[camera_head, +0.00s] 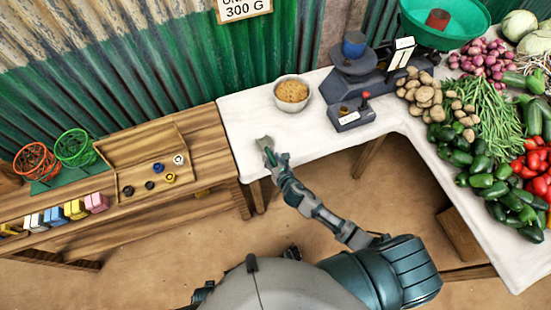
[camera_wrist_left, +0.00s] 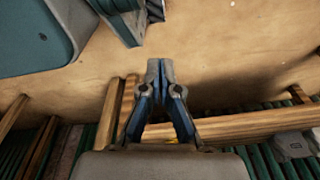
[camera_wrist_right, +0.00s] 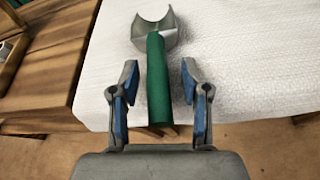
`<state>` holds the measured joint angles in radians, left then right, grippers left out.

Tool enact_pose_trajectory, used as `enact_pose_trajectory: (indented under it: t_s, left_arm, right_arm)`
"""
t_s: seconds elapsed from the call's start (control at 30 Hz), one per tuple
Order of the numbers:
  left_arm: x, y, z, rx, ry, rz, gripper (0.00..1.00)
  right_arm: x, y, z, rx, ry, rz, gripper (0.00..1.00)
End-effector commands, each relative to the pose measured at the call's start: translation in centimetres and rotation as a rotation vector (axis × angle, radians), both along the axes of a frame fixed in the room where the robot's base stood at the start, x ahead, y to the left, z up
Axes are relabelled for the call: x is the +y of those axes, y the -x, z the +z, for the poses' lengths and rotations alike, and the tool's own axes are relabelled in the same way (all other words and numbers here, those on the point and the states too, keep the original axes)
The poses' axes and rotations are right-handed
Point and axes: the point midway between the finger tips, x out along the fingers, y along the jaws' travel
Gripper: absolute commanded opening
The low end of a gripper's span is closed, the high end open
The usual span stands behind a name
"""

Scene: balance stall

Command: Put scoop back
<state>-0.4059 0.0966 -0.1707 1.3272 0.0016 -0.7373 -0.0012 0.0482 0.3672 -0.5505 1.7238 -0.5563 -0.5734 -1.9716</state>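The scoop has a metal cup (camera_wrist_right: 153,30) and a green handle (camera_wrist_right: 157,80). It lies at the front left edge of the white table, and its cup also shows in the head view (camera_head: 264,142). My right gripper (camera_wrist_right: 159,75) is open, with a finger on each side of the handle and visible gaps on both sides. In the head view the right gripper (camera_head: 273,157) covers most of the handle. My left gripper (camera_wrist_left: 160,68) is shut and empty, low over the floor beside the wooden bench.
A bowl of grain (camera_head: 291,93) stands on the white table (camera_head: 245,115), with a balance scale (camera_head: 352,115) right of it. Vegetables fill the right side. A wooden bench (camera_head: 215,150) at left holds a tray (camera_head: 146,162) with small weights, coloured packs and wire baskets (camera_head: 75,147).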

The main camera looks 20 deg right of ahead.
Motion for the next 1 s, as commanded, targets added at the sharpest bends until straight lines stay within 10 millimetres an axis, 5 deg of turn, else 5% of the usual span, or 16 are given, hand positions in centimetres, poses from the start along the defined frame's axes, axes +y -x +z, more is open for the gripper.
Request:
enact_pose_trajectory:
  t_s: [0.27, 0.7, 1.0]
  left_arm:
    - [0.3, -0.1, 0.1, -0.003, -0.004, -0.002, 0.00]
    - [0.4, 3.1, -2.0, 0.018, -0.004, -0.001, 0.00]
    - [1.1, 3.8, -2.7, 0.019, 0.003, -0.004, 0.00]
  right_arm:
    - [0.0, 0.5, 0.2, 0.001, -0.004, 0.003, 0.46]
    - [-1.4, 8.5, 3.4, 0.002, -0.011, 0.003, 0.46]
    - [-0.9, 11.1, 4.6, -0.001, -0.001, 0.003, 0.46]
